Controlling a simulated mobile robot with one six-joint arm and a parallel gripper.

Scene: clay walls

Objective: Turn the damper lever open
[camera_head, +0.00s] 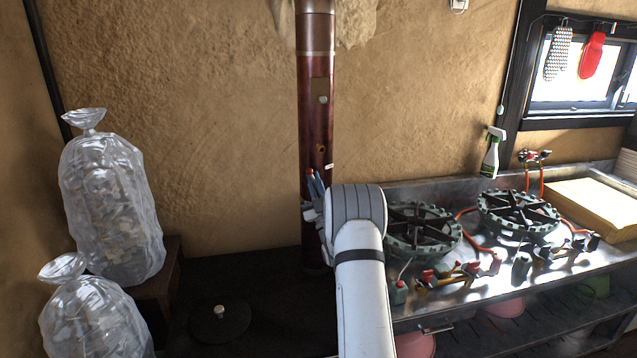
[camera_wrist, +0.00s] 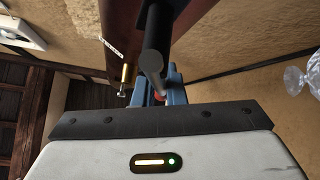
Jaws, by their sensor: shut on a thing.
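A dark red-brown flue pipe (camera_head: 317,110) stands upright against the clay wall. In the wrist view the pipe (camera_wrist: 121,40) runs along the top, and a dark grey rod, the damper lever (camera_wrist: 153,55), reaches from it towards my gripper. My gripper (camera_head: 314,184) is at the pipe's front in the head view. Its blue fingers (camera_wrist: 164,88) are shut on the lever in the wrist view. A small reddish-orange part shows between them. My wrist hides much of the grip, and the lever is not clearly seen in the head view.
A brass pin (camera_wrist: 124,75) sticks out beside the pipe. Clear filled bags (camera_head: 110,210) stand at left, near a dark surface with a round lid (camera_head: 220,322). Gas burners (camera_head: 420,230) sit on a metal counter at right, with a spray bottle (camera_head: 491,155) behind.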

